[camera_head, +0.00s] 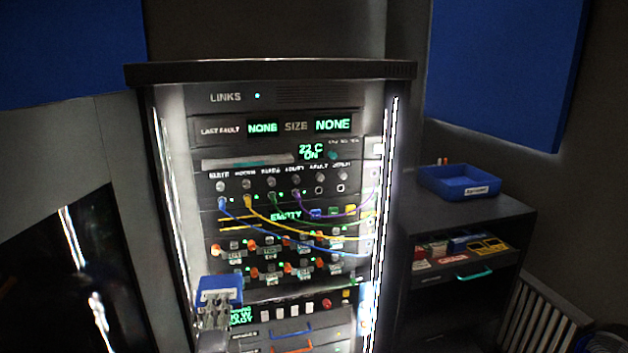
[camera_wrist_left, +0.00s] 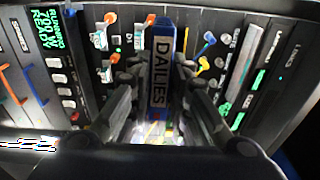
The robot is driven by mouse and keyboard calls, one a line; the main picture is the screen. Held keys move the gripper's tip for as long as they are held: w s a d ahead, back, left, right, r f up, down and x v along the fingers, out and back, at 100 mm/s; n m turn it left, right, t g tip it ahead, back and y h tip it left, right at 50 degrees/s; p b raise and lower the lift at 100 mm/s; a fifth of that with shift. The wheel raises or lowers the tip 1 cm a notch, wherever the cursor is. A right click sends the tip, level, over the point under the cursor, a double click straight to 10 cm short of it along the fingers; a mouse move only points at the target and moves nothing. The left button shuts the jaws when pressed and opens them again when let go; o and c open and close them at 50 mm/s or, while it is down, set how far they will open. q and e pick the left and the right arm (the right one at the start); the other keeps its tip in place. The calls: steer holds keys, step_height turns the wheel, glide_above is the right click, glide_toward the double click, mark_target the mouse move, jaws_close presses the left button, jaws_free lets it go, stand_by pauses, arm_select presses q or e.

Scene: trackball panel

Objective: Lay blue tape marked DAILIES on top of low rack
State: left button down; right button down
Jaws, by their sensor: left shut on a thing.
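The blue tape marked DAILIES (camera_wrist_left: 162,75) is between the fingers of my left gripper (camera_wrist_left: 160,105), its white label facing the left wrist camera. In the head view the blue tape (camera_head: 219,290) shows at the lower left of the lit rack, held by my left gripper (camera_head: 215,312) in front of the rack's lower panels. The left gripper is shut on the tape. The tall rack (camera_head: 270,70) has a dark flat top and stands in the middle. A lower dark cabinet (camera_head: 500,212) stands at the right; I cannot tell which is the low rack. My right gripper is not in view.
A blue tray (camera_head: 460,182) sits on the cabinet's top. Below it, a shelf holds several coloured boxes (camera_head: 460,247). Coloured cables (camera_head: 290,235) loop across the rack's front. A slatted radiator (camera_head: 540,320) stands at the lower right.

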arm_select(q)
steer(key=s+d+m+h, duration=0.2)
steer(key=s+h, duration=0.1)
steer(key=s, duration=2.3)
steer(key=shift+s+d+f+h, duration=0.2)
steer(key=shift+f+h, duration=0.2)
steer(key=shift+d, duration=0.15)
